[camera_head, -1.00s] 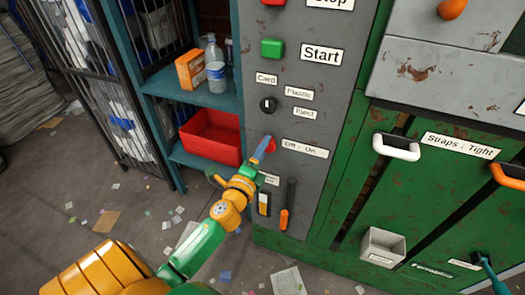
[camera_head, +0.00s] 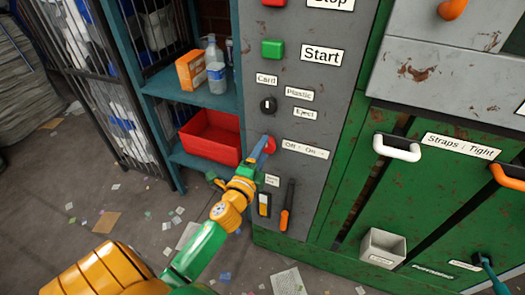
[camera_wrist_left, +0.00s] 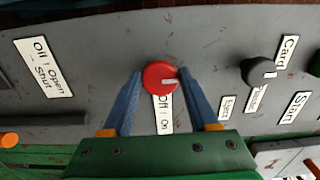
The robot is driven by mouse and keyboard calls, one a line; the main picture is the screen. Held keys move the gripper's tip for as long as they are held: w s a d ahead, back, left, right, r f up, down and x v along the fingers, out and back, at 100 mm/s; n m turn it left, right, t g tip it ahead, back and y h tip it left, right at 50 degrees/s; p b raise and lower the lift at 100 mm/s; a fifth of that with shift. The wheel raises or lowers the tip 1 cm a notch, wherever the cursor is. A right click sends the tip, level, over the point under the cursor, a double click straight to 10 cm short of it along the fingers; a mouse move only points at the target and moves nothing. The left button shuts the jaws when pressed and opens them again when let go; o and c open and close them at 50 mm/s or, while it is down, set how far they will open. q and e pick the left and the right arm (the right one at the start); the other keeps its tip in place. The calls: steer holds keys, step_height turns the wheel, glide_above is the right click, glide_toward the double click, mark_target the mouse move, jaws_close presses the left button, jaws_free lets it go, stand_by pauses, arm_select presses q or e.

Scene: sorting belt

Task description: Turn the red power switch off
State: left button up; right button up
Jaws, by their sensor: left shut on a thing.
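The red power switch is a round red knob (camera_wrist_left: 160,77) with a white mark, on a grey panel. In the left wrist view the mark points right, and the "Off : On" label (camera_wrist_left: 164,113) is just below the knob. In the head view the knob (camera_head: 271,145) is partly hidden by my left gripper (camera_head: 264,146), left of the same label (camera_head: 305,149). The blue fingers of my left gripper (camera_wrist_left: 160,80) stand one on each side of the knob and are shut on it. My right gripper is not in view.
Above the knob are a black selector (camera_head: 268,105), a green Start button (camera_head: 272,49) and a red button. A shelf with a red bin (camera_head: 211,137) stands to the left. A grey box (camera_head: 382,247) hangs lower right.

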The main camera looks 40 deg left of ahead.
arm_select(q)
steer(key=o, duration=1.4)
steer(key=shift+c, duration=0.2)
steer(key=v, duration=0.7)
steer(key=shift+b, duration=0.35)
steer(key=s+d+f+n+g+h+p, duration=0.1)
steer(key=s+d+f+n+g+p, duration=0.2)
steer(key=f, duration=0.5)
steer(key=s+d+f+n+g+h+p, duration=0.1)
steer(key=s+d+f+n+g+p, duration=0.2)
steer(key=s+f, duration=0.4)
steer(key=s+d+f+n+g+h+p, duration=0.1)
steer(key=s+f+n+g+p, duration=0.2)
steer(key=f, duration=0.7)
steer(key=s+d+f+n+g+p, duration=0.1)
steer(key=s+f+n+g, duration=0.1)
steer(key=s, duration=0.7)
steer(key=s+d+f+n+g+h+p, duration=0.1)
steer(key=s+f+g, duration=0.2)
steer(key=s, duration=0.6)
steer(key=g, duration=0.2)
steer(key=shift+s+f+n+g, duration=0.25)
steer(key=shift+s+n+g, duration=0.05)
steer(key=shift+n, duration=0.1)
